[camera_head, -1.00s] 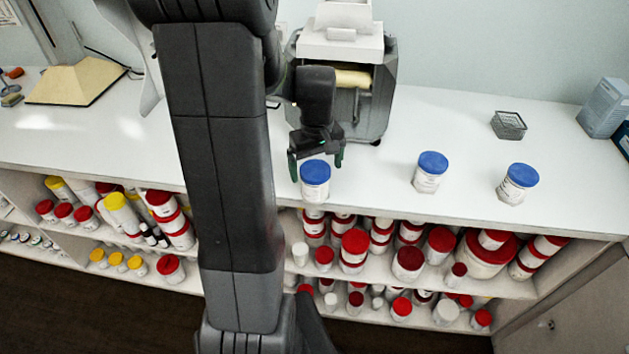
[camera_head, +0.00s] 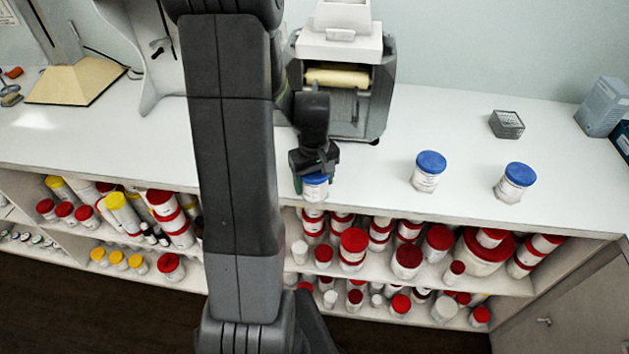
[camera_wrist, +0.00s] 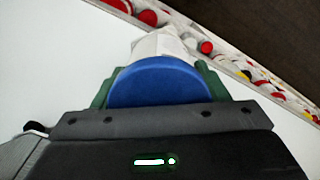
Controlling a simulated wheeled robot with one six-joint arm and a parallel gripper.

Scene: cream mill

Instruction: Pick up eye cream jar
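The eye cream jar, white with a blue lid (camera_head: 315,180), stands upright near the counter's front edge, the leftmost of three similar jars. My gripper (camera_head: 314,178) is over it, pointing down, and hides part of its lid. In the wrist view the blue lid (camera_wrist: 160,84) fills the space between my green fingers (camera_wrist: 160,85), one on each side, with the white body beyond it. The frames do not show clearly whether the fingers press on the jar. It appears to rest on the counter.
Two more blue-lidded jars, one in the middle (camera_head: 429,171) and one at the right (camera_head: 515,182), stand apart on the white counter (camera_head: 455,125). A mill machine (camera_head: 345,85) stands behind my gripper. Shelves below hold many red-lidded containers.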

